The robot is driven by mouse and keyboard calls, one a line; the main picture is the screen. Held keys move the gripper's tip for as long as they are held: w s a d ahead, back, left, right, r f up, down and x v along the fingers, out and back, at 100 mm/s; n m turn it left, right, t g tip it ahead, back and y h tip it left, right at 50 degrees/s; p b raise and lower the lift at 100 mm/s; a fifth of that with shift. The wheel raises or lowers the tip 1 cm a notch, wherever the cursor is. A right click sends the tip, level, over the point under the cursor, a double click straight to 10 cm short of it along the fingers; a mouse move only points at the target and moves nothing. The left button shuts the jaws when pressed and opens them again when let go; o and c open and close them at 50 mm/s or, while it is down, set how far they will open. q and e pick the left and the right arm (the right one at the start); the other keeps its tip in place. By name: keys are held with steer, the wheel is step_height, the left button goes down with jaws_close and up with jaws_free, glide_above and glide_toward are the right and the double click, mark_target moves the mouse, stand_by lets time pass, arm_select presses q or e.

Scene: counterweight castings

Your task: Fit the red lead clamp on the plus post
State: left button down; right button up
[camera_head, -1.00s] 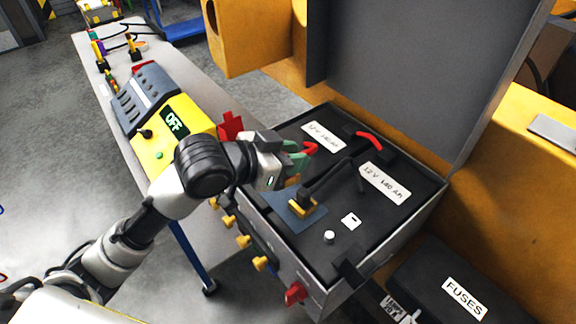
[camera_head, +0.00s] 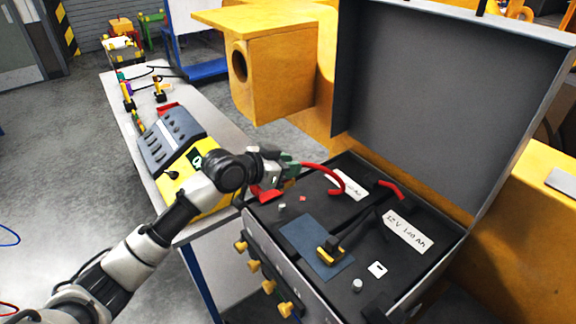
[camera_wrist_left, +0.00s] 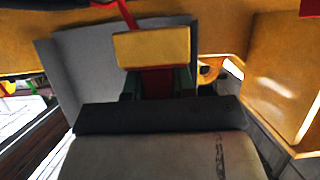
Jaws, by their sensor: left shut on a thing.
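My left gripper (camera_head: 287,167) is shut on the red lead clamp, above the back left corner of the open battery box (camera_head: 262,238). In the left wrist view the clamp (camera_wrist_left: 153,50) shows a yellow block over a red part, between green fingers (camera_wrist_left: 187,82). Its red lead (camera_head: 330,172) curves from the gripper down into the box. A short grey post (camera_head: 282,207), beside a small red mark (camera_head: 303,198), appears to be the plus post. The gripper is above it and apart from it. My right gripper is not in view.
A black lead clamp with yellow ends (camera_head: 329,252) lies on a blue mat (camera_head: 303,235). Another grey post (camera_head: 357,285) stands near a white minus label (camera_head: 377,269). The grey lid (camera_head: 440,100) stands open behind. A yellow charger (camera_head: 178,185) sits on the bench to the left.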

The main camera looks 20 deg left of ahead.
mark_target(287, 184)
arm_select(q)
steer(key=shift+r, duration=0.1)
step_height(287, 184, down, 4)
steer(key=shift+r+b, duration=0.1)
steer(key=shift+b, duration=1.05)
steer(key=shift+f+b, duration=0.65)
steer(key=shift+f, duration=0.45)
steer(key=shift+p, duration=0.45)
steer(key=shift+f+b, duration=1.1)
steer(key=shift+f, duration=0.55)
steer(key=c, duration=0.8)
jaws_free()
steer(key=shift+c, duration=0.2)
steer(key=shift+s+a, duration=0.1)
